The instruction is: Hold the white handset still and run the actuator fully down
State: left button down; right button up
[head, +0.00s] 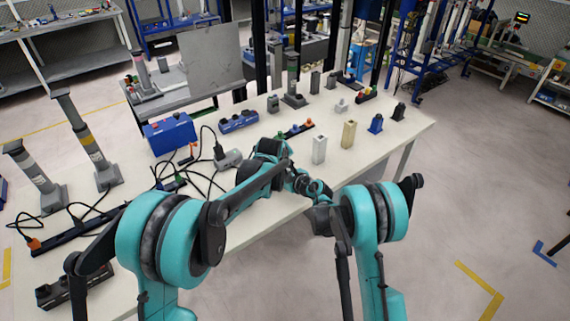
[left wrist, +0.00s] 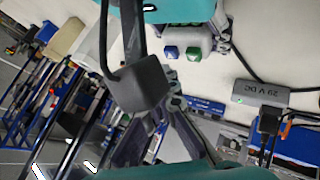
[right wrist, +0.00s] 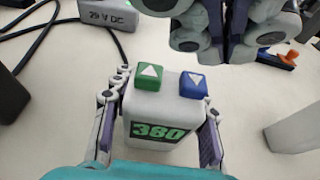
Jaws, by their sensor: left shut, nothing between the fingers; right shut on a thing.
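The white handset (right wrist: 158,108) stands upright in the right wrist view, with a green up-arrow button, a blue down-arrow button and a display reading 380. My right gripper (right wrist: 160,95) is shut on it, one finger on each side. My left gripper (right wrist: 228,50) is shut and empty, its dark fingers just beyond and above the blue button, apparently apart from it. In the left wrist view the handset's buttons (left wrist: 182,52) show past the left fingers (left wrist: 172,82). In the head view my arms hide the handset. Column-shaped actuators (head: 88,140) stand at the table's left; I cannot tell which one is wired to it.
A grey 29 V DC supply (right wrist: 108,12) with black cables lies near the handset; it also shows in the left wrist view (left wrist: 260,94). A blue box (head: 170,134) stands behind. White and beige blocks (head: 348,134) stand to the right. The table's front edge is close to my arms.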

pick_arm(q)
jog(key=shift+f, duration=0.1)
dwell(0.7)
jog(key=shift+f, duration=0.3)
jog(key=shift+f, duration=0.5)
dwell(0.8)
jog(key=shift+r, duration=0.2)
dwell(2.8)
jog(key=shift+r, duration=0.7)
jog(key=shift+r, duration=2.55)
pick_arm(e)
jog(key=o, duration=1.5)
jog(key=shift+c, duration=0.2)
